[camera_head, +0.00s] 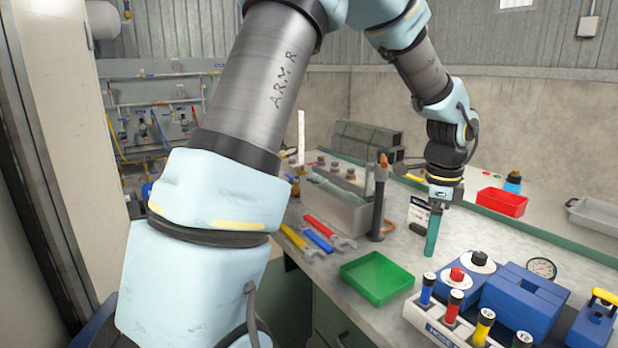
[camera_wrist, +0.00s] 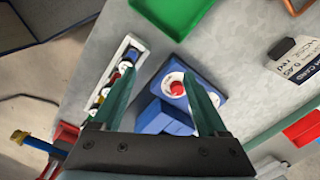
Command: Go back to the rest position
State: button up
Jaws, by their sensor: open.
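My gripper (camera_head: 434,228) hangs from my arm over the workbench, with its green fingers pointing down, to the right of the green tray. In the wrist view my gripper (camera_wrist: 165,95) has its two green fingers spread apart with nothing between their tips. Beyond and between the fingers lies a blue box with a red button (camera_wrist: 177,88) on the bench. My arm fills much of the left and top of the head view and hides part of the bench behind it.
A green tray (camera_head: 376,278), a white rack of coloured cylinders (camera_head: 440,330) and a blue case (camera_head: 525,297) stand near the front. A red bin (camera_head: 502,202) is at the back right. Wrenches (camera_head: 320,233) and a grey toolbox (camera_head: 335,210) lie left of my gripper. Bare bench shows around the gripper.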

jog(key=s+a+n, duration=0.2)
jog(key=a+n, duration=0.9)
jog(key=a, duration=0.5)
jog(key=s+a+f+n+t, duration=0.1)
jog(key=s+a+n, duration=0.1)
jog(key=a+n, duration=0.9)
jog(key=a, duration=0.5)
jog(key=shift+s+f, duration=0.15)
jog(key=shift+f, duration=0.15)
